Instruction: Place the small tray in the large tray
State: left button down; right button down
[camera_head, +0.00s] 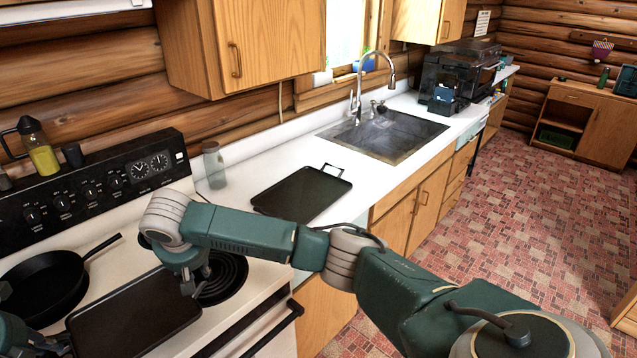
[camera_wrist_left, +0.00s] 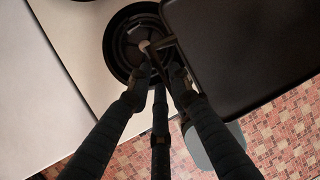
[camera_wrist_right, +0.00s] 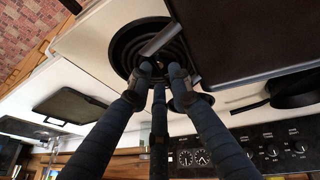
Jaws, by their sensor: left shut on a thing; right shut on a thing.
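A dark, flat, rectangular tray, the small tray (camera_head: 120,312), is at the stove top in the head view. My right gripper (camera_head: 190,284) is shut on its right end, and the right wrist view shows the fingers (camera_wrist_right: 162,75) at a metal handle beside the dark tray (camera_wrist_right: 240,35). My left gripper (camera_wrist_left: 166,75) is shut on the handle at the other end. In the head view it is mostly cut off at the lower left. Another dark tray, the large tray (camera_head: 302,193), lies on the white counter with a loop handle at its far end. Neither tray has anything on it.
A black frying pan (camera_head: 45,287) sits on the stove left of the held tray. A coil burner (camera_head: 222,280) is under my right wrist. A glass jar (camera_head: 214,165) stands near the counter tray. The sink (camera_head: 385,135) lies beyond. Counter around the large tray is mostly clear.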

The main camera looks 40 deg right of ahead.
aim_at(304, 194)
jog(key=i+l+u, duration=0.1)
jog(key=l, duration=2.1)
jog(key=i+l, duration=0.1)
jog(key=l, duration=0.3)
jog(key=i+l, duration=0.1)
jog(key=l, duration=0.3)
jog(key=i+l+u, duration=0.1)
jog(key=l, duration=0.3)
jog(key=i+l, duration=0.15)
jog(key=l, duration=0.25)
